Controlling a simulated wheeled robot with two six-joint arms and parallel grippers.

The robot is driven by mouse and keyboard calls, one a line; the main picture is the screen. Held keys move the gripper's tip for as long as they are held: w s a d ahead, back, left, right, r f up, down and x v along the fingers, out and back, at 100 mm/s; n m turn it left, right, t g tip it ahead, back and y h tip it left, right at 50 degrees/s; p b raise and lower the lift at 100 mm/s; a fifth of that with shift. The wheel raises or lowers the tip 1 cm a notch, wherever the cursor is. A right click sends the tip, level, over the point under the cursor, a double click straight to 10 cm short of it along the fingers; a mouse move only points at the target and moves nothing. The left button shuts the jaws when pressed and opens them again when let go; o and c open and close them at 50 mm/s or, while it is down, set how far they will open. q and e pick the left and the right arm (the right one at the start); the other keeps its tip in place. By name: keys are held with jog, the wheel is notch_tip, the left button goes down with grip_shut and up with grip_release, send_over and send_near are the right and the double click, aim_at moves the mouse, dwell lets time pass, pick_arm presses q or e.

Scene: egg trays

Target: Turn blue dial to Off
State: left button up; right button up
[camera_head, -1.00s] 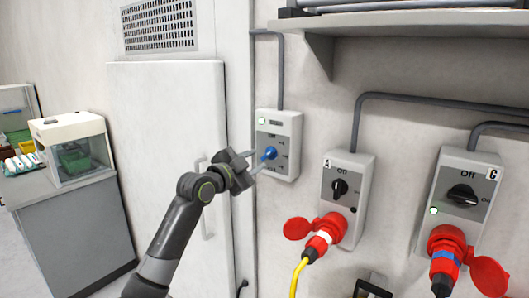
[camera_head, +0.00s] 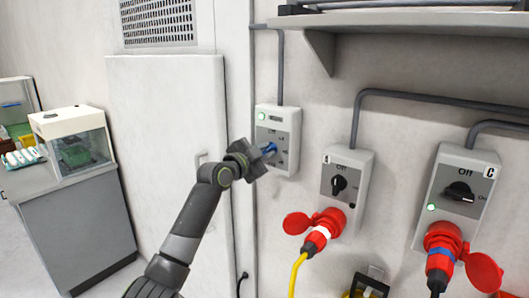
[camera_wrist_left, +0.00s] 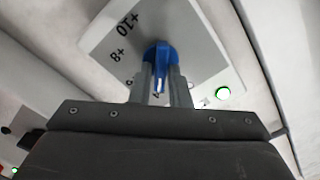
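The blue dial (camera_head: 269,149) sits on the grey wall box (camera_head: 290,116), which has a lit green lamp (camera_head: 262,117) at its upper left. My left gripper (camera_head: 266,151) is at the dial, coming from the left. In the left wrist view the blue dial (camera_wrist_left: 160,55) lies between the two fingers of my left gripper (camera_wrist_left: 161,85), which are close in on its raised ridge. The marks +10 and +8 show beside it; the Off mark cannot be read, and the fingers hide part of the face. My right gripper is not in view.
Box A (camera_head: 361,165) and box C (camera_head: 476,160), with black switches and red plugs, are on the wall to the right. A shelf (camera_head: 420,20) is above. A tall white cabinet (camera_head: 165,130) stands left, and a grey counter (camera_head: 75,225) with a glass-fronted box is at far left.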

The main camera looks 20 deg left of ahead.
pick_arm(q)
grip_shut()
jog(key=n, duration=0.4)
jog(key=shift+a+r+n+p, duration=0.1)
jog(key=shift+n+p, duration=0.2)
jog(key=shift+a+n+p, duration=0.1)
jog(key=shift+n+p, duration=0.5)
jog(key=shift+n, duration=1.6)
jog(key=shift+o, duration=2.2)
grip_release()
